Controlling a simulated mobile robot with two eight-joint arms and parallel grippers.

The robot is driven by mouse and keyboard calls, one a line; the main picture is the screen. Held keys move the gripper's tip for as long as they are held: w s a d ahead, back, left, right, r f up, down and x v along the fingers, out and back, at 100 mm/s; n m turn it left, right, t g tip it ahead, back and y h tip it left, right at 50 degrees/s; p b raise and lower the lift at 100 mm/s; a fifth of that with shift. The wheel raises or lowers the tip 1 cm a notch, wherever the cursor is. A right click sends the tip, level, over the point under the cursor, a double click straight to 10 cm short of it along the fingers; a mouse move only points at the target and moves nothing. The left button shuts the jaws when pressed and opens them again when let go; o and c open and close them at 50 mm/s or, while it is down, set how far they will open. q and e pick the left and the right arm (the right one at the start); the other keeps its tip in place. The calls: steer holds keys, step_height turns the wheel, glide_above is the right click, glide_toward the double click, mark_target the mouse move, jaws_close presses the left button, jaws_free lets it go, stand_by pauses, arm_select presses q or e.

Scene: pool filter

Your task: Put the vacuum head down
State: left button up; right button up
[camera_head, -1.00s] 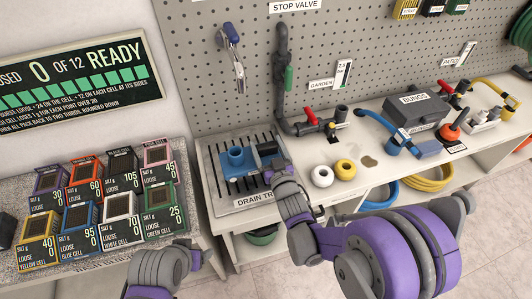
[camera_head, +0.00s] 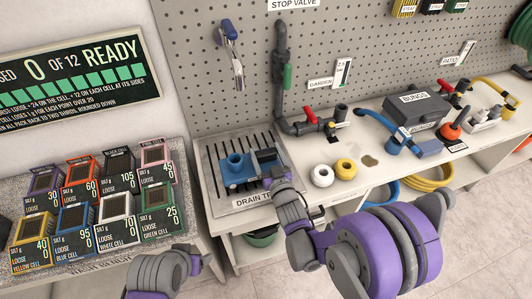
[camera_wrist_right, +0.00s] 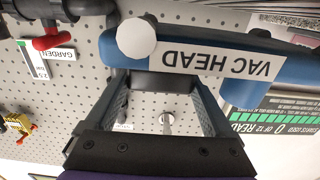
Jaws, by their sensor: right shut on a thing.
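The blue vacuum head (camera_head: 237,170) is over the slotted drain tray (camera_head: 215,204), its round collar facing up. I cannot tell whether it touches the tray. My right gripper (camera_head: 266,160) is shut on its right side. In the right wrist view, the blue vacuum head (camera_wrist_right: 285,72) bears a "VAC HEAD" label and spans the jaws of my right gripper (camera_wrist_right: 162,80).
Several silt cells (camera_head: 97,236) stand on the left counter. A white ring (camera_head: 322,176) and a yellow ring (camera_head: 345,168) lie right of the tray. A red-handled valve (camera_head: 312,120) stands behind them, and a hand tool (camera_head: 232,50) hangs on the pegboard.

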steer(key=o, duration=1.4)
steer(key=shift+f, duration=0.3)
steer(key=shift+s, duration=0.1)
steer(key=shift+r+p, duration=0.7)
steer(key=shift+p, duration=0.1)
steer(key=b+v, duration=0.2)
steer(key=v, duration=1)
steer(key=d+g+h, duration=0.1)
steer(key=d, duration=0.1)
steer(key=d+m+g+h, duration=0.1)
steer(key=d, duration=0.1)
steer(key=d+g+h, duration=0.1)
steer(key=d, duration=0.1)
steer(key=shift+s+d+f+m+h, duration=0.2)
steer(key=shift+d+f+m+h, duration=0.1)
steer(key=shift+f+m, duration=0.1)
steer(key=s+d+f+m+g+h, duration=0.1)
steer(key=s+d+g, duration=0.2)
steer(key=s, duration=0.6)
steer(key=s+d+f+g+h, duration=0.1)
steer(key=s+d+g, duration=0.3)
steer(key=s, duration=0.6)
steer(key=g, duration=0.2)
steer(key=shift+d+m+g, duration=0.2)
steer(key=shift+m+g, duration=0.1)
steer(key=shift+m, duration=0.1)
